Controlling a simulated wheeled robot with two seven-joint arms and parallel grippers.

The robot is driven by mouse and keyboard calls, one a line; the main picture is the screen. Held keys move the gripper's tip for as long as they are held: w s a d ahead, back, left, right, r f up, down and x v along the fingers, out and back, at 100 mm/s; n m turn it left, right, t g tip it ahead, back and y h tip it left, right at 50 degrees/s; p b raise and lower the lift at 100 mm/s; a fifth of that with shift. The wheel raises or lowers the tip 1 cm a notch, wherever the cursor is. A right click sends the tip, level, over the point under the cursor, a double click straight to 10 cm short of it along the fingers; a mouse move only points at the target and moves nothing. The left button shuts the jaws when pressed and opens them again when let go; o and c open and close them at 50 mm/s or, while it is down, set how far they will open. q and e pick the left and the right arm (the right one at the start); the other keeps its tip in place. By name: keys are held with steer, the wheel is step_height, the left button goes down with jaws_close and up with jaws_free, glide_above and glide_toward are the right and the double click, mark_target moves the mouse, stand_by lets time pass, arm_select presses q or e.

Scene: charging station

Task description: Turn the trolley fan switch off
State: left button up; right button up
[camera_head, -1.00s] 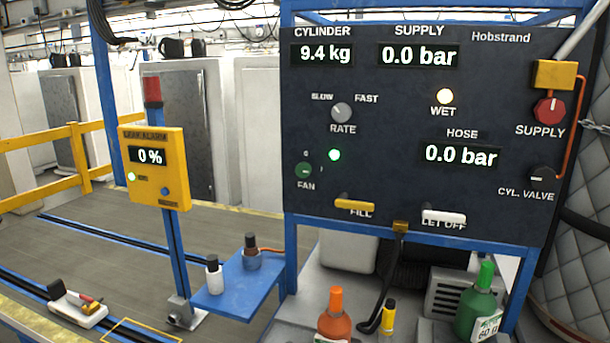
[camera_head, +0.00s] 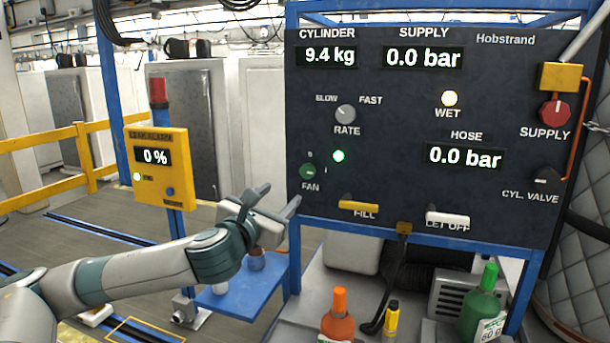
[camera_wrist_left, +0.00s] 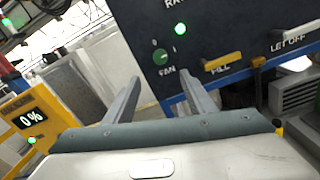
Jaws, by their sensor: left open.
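The fan switch (camera_head: 308,172) is a small green round knob above the FAN label, at the lower left of the dark panel (camera_head: 400,130). A green lamp (camera_head: 338,156) glows to its upper right. The knob also shows in the left wrist view (camera_wrist_left: 160,57), beyond the fingers and roughly between them. My left gripper (camera_head: 277,200) is open and empty, to the lower left of the knob and apart from it. In the left wrist view its two fingers (camera_wrist_left: 160,98) are spread toward the panel. My right gripper is not in view.
A yellow alarm box (camera_head: 158,165) on a blue post stands left of the panel. A blue shelf (camera_head: 245,295) with small bottles lies below my left gripper. The yellow FILL handle (camera_head: 358,207) and white LET OFF handle (camera_head: 447,219) jut from the panel's lower edge.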

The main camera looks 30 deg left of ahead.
arm_select(q)
steer(key=shift+w, duration=0.1)
steer(key=p, duration=0.5)
glide_toward(306, 173)
steer(key=x, duration=0.9)
steer(key=shift+w, duration=0.1)
steer(key=c, duration=1)
